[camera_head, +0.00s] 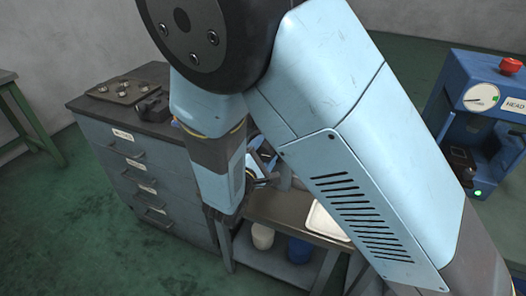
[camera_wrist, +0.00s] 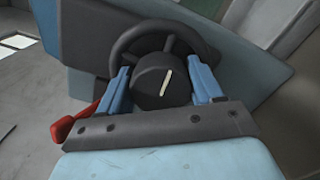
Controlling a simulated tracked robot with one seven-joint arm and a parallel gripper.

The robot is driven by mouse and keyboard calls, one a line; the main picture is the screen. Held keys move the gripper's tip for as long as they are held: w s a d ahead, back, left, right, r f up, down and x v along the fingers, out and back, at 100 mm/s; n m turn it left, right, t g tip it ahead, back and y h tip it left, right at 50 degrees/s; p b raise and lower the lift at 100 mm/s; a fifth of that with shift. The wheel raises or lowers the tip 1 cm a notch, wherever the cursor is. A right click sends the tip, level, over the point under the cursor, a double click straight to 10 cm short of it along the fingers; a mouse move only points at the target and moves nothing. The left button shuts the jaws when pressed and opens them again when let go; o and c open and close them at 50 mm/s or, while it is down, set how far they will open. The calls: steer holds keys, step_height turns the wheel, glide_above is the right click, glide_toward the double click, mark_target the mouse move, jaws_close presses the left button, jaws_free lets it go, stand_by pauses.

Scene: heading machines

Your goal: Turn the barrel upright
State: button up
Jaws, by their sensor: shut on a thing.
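In the wrist view a dark, short round piece, which I take to be the barrel (camera_wrist: 152,88), faces the camera with a pale line across its face. The line leans slightly off the picture's vertical. My gripper (camera_wrist: 162,78) has a blue finger on each side of it and is shut on it. A dark spoked ring (camera_wrist: 123,42) shows around and behind the piece. In the head view my arm hides most of this spot, and the barrel cannot be made out there.
A grey drawer cabinet (camera_head: 150,185) stands left, with a dark plate of small parts (camera_head: 120,90) on top. A bench shelf holds a white jar (camera_head: 262,236) and a blue jar (camera_head: 299,250). A pale tray (camera_head: 325,222) lies above. A blue machine (camera_head: 490,120) stands right.

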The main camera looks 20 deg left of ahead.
steer(key=shift+a, duration=0.1)
steer(key=shift+c, duration=0.4)
steer(key=shift+n, duration=1.4)
steer(key=n, duration=0.5)
steer(key=shift+n, duration=0.3)
steer(key=n, duration=0.4)
steer(key=shift+a+r+n, duration=0.1)
steer(key=shift+n, duration=0.2)
steer(key=shift+a+n+t+y, duration=0.15)
steer(key=shift+n+t+y, duration=0.15)
steer(key=shift+n, duration=1.7)
steer(key=shift+r, duration=0.1)
